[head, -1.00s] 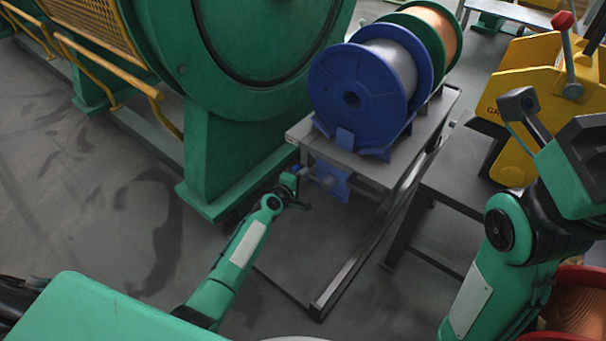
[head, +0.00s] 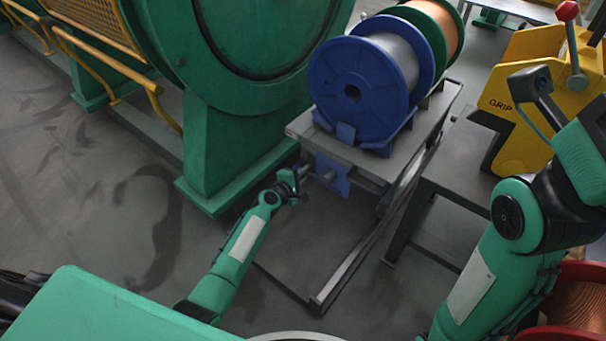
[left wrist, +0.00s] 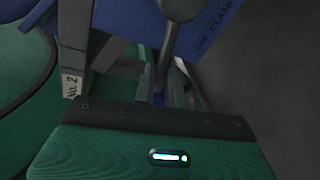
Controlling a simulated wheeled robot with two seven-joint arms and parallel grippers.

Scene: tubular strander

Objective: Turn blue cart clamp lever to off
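A grey cart (head: 372,165) carries a blue spool (head: 352,92). A blue clamp plate (head: 339,184) hangs at its near end. In the left wrist view, the plate (left wrist: 207,22) shows part of the word CLAMP, and a grey clamp lever (left wrist: 171,42) with a rounded end runs down towards my fingers. My left gripper (head: 301,177) is beside the plate. In the left wrist view, its fingers (left wrist: 161,88) stand apart on either side of the lever's lower part; contact is unclear. My right arm is raised at the right; its fingertips cannot be made out.
A green machine stand (head: 235,145) stands left of the cart. A yellow block marked GRIP (head: 540,100) with a red-knobbed lever (head: 570,45) is on a grey table (head: 455,160) at right. A red spool (head: 575,310) is at lower right. Open floor lies at left.

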